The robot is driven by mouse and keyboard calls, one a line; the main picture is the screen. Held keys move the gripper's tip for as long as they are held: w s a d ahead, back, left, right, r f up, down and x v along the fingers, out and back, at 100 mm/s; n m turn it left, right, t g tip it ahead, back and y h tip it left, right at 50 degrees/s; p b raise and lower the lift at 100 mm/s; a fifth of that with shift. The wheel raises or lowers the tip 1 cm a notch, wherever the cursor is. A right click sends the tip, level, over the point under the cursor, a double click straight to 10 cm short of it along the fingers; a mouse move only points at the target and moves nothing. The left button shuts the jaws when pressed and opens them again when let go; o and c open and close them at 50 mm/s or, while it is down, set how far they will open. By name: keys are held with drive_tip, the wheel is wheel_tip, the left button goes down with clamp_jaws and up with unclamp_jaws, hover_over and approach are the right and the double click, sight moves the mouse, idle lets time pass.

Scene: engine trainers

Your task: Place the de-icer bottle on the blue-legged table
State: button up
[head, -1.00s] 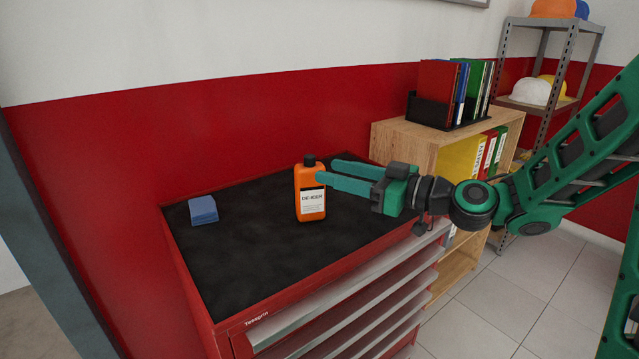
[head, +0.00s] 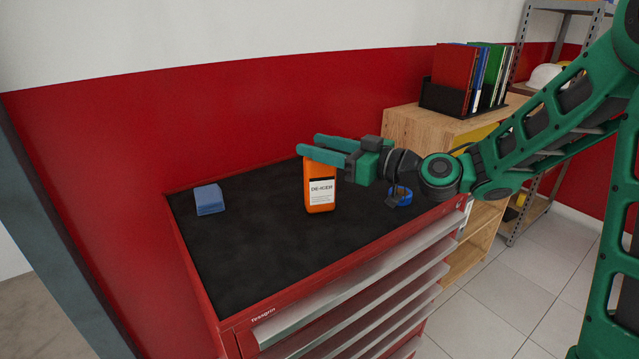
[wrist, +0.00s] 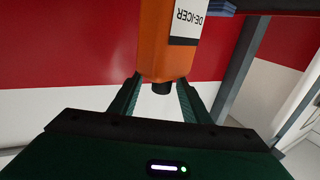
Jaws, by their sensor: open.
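The orange de-icer bottle (head: 320,190) stands upright on the black top of a red tool chest (head: 250,240). Its white label faces the head camera. My gripper (head: 308,146) is open at the height of the bottle's top, reaching in from the right. Its fingers hide the cap in the head view. In the wrist view the bottle (wrist: 165,45) appears upside down, with its dark cap end between the two spread fingers (wrist: 160,92). I cannot tell whether a finger touches it. No blue-legged table is in view.
A blue block (head: 209,199) lies left of the bottle on the chest. A small blue object (head: 402,196) is at the right, below my wrist. A wooden shelf (head: 410,122) with a folder rack (head: 440,98) stands behind. Bare black surface lies in front of the bottle.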

drive_tip(key=shift+x, duration=1.9)
clamp_jaws()
